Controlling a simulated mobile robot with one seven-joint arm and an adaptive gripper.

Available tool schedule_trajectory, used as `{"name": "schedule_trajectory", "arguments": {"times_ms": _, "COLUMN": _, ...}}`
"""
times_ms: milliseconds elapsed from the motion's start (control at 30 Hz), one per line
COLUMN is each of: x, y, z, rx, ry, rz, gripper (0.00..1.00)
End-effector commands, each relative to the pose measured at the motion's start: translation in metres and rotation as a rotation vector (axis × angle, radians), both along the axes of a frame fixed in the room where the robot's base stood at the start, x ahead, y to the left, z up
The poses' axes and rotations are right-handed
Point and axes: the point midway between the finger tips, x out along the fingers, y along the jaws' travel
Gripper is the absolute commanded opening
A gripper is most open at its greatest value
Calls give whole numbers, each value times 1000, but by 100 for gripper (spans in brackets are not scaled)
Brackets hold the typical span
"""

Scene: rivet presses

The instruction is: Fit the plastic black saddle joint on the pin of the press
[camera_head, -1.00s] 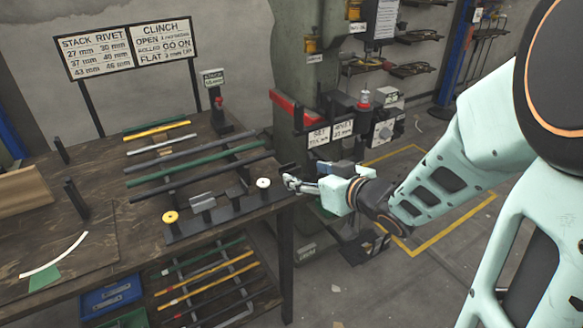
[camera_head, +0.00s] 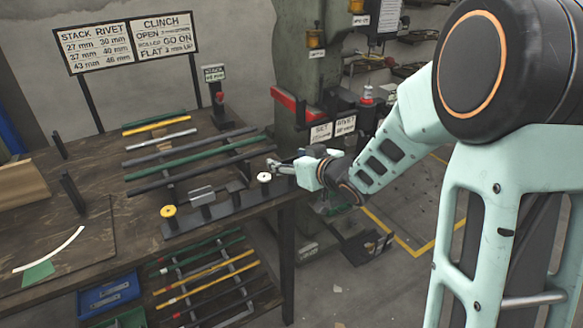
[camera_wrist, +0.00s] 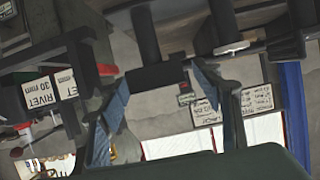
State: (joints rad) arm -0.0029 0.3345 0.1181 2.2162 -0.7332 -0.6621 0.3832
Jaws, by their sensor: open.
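A dark rail (camera_head: 222,213) at the bench's front edge bears a grey metallic saddle piece (camera_head: 201,194) and small black pieces. A black one (camera_head: 236,187), likely the plastic saddle joint, stands between the grey piece and a white roller (camera_head: 264,178). My gripper (camera_head: 275,165) is open, just beyond the white roller at the bench's right end. In the wrist view its two fingers (camera_wrist: 165,100) stand apart, with a dark block (camera_wrist: 158,77) seen between them; I cannot tell its depth. The press (camera_head: 295,70) stands behind my gripper. Its pin is not clearly visible.
A yellow roller (camera_head: 168,211) stands at the rail's left end. Several coloured rods (camera_head: 190,153) lie on racks behind it. A red bar (camera_head: 297,106) and rivet signs (camera_head: 333,129) are on the press.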

Motion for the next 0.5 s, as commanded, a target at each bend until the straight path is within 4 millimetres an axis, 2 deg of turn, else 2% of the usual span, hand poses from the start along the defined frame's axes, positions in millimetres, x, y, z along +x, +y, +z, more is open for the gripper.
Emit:
{"name": "schedule_trajectory", "arguments": {"times_ms": 100, "x": 0, "y": 0, "z": 0, "rx": 0, "ry": 0, "rz": 0, "gripper": 59}}
{"name": "schedule_trajectory", "arguments": {"times_ms": 400, "x": 0, "y": 0, "z": 0, "rx": 0, "ry": 0, "rz": 0, "gripper": 26}}
{"name": "schedule_trajectory", "arguments": {"times_ms": 500, "x": 0, "y": 0, "z": 1, "rx": 0, "ry": 0, "rz": 0, "gripper": 19}}
